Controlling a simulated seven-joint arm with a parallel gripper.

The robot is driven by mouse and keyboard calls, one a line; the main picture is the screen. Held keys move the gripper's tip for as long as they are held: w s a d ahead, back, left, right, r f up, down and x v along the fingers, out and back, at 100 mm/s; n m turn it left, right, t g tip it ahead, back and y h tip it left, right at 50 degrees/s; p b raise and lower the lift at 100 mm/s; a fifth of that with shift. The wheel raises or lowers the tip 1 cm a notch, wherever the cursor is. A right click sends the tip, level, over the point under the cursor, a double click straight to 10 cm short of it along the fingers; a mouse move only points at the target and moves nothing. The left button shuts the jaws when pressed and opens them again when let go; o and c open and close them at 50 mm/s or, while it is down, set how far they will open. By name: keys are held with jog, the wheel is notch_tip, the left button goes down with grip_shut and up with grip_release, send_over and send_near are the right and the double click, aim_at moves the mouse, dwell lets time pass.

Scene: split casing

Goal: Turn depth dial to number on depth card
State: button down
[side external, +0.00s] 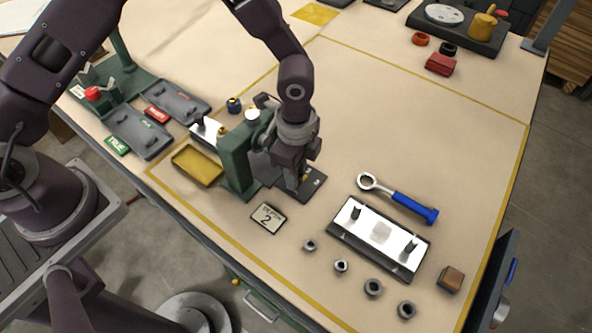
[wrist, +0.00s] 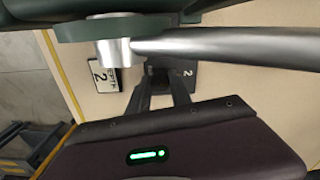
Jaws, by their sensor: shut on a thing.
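The depth card (side external: 268,217) is a pale card with a dark border and a "2", lying flat on the table. It also shows in the wrist view (wrist: 103,76), left of my fingers. My gripper (side external: 293,194) points down over a dark dial plate (side external: 314,184) beside the green press. In the wrist view my gripper (wrist: 160,82) is shut on a small dark knob, taken as the depth dial (wrist: 158,73). A white "2" shows on the plate (wrist: 187,76) to the right of the fingers. My fingers hide most of the dial, and its pointer setting cannot be read.
The green press (side external: 236,160) stands close left of my gripper; its metal handle bar (wrist: 220,45) crosses the wrist view. A yellow tray (side external: 197,165) lies left. A metal casing half (side external: 380,238), a blue-handled wrench (side external: 400,198) and several nuts lie right.

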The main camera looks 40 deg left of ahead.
jog(key=shift+n, duration=0.6)
jog(key=c, duration=1.2)
grip_release()
jog(key=shift+o, duration=0.2)
